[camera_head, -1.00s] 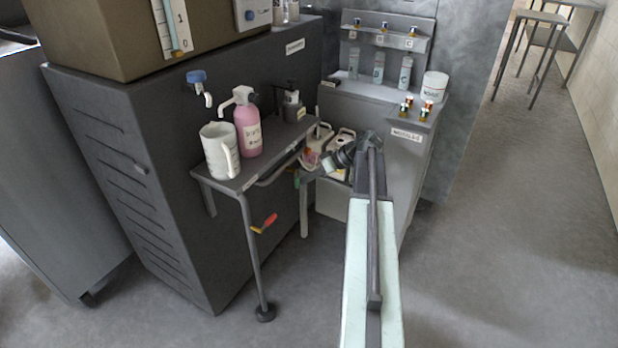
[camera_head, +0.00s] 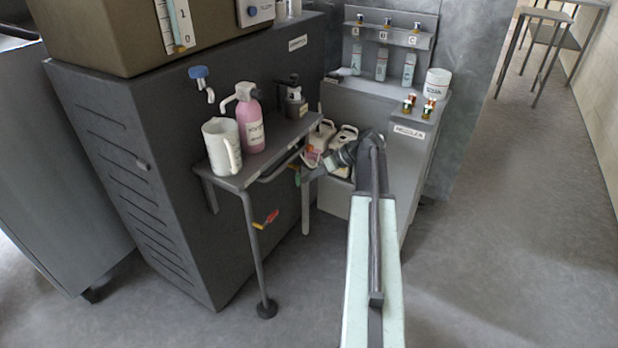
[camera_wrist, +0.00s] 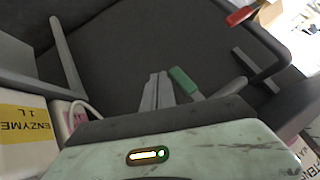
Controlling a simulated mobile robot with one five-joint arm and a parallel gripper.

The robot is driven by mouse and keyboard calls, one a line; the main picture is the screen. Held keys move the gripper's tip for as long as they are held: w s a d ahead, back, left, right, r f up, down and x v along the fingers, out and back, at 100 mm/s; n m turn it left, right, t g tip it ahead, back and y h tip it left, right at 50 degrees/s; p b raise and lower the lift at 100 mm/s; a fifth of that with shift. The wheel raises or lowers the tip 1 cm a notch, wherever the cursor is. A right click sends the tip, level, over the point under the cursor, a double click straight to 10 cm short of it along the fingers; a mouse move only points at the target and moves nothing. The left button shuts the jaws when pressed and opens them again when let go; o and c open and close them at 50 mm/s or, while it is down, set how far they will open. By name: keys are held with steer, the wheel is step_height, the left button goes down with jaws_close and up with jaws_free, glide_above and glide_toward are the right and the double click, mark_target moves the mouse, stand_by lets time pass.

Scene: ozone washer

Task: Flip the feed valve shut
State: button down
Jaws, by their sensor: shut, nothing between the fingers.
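A small green lever handle (camera_head: 298,176) hangs under the side table, and it also shows in the wrist view (camera_wrist: 184,82). A red-and-yellow lever handle (camera_head: 266,219) is lower, near the table's front leg; a red handle shows at the top right of the wrist view (camera_wrist: 241,15). A blue-topped tap (camera_head: 199,76) is on the dark cabinet's face. No readable label shows which is the feed valve. My gripper (camera_wrist: 158,88) is shut and empty, its fingertips just left of the green handle in the wrist view. I cannot tell whether they touch. In the head view, its fingertips are unclear.
The side table (camera_head: 235,182) carries a white jug (camera_head: 220,147), a pink bottle (camera_head: 250,120) and a dark pump (camera_head: 293,100). White canisters (camera_head: 320,135) stand behind my wrist. An enzyme container (camera_wrist: 25,125) is at the wrist view's left. Floor at right is open.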

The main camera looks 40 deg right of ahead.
steer(key=p+v, duration=0.4)
steer(key=v, duration=0.3)
steer(key=shift+s+r+p, duration=0.15)
steer(key=shift+r+p, duration=0.05)
steer(key=shift+p, duration=0.1)
steer(key=shift+s+d, duration=0.1)
